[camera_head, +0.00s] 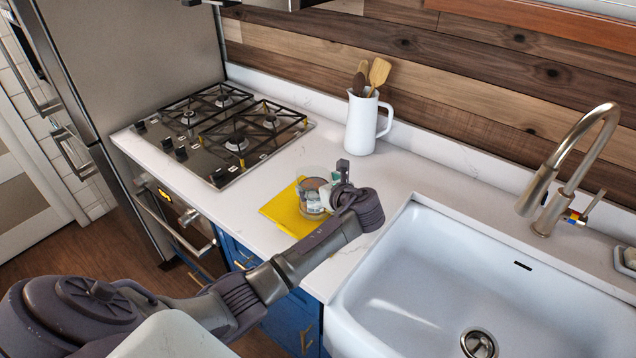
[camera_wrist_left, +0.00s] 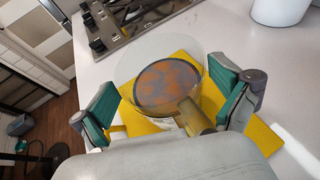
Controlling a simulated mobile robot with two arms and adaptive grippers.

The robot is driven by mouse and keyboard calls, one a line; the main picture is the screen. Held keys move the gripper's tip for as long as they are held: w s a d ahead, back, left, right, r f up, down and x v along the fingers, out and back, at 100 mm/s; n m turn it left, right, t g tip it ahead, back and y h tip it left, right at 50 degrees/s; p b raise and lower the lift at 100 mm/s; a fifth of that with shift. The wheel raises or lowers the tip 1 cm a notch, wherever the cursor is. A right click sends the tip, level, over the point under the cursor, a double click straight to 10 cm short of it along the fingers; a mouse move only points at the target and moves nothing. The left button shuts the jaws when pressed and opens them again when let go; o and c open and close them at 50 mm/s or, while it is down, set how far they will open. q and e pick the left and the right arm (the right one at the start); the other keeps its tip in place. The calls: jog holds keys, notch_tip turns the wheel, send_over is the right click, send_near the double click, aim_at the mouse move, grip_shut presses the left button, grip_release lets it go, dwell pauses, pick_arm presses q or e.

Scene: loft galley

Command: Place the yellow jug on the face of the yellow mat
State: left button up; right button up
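The jug (camera_head: 310,186) looks like a clear round vessel with a brown-orange inside. In the left wrist view the jug (camera_wrist_left: 168,85) shows its round mouth and a yellowish-tan handle pointing toward my gripper. It appears to stand upright on the yellow mat (camera_head: 283,208), which also shows around it in the left wrist view (camera_wrist_left: 258,134). My left gripper (camera_head: 326,192) is at the jug's handle side. In the left wrist view its teal-padded fingers (camera_wrist_left: 172,112) are spread wide, with the handle between them and clear of both pads. My right gripper is out of view.
A gas hob (camera_head: 225,130) lies left of the mat. A white pitcher (camera_head: 362,124) with wooden utensils stands behind. The white sink (camera_head: 410,290) and tap (camera_head: 560,190) are to the right. Clear counter lies between mat and pitcher; the counter's front edge is close to the mat.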

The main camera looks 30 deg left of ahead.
pick_arm(q)
jog(key=b+v, duration=0.2)
jog(key=v, duration=1)
jog(key=shift+r, duration=0.25)
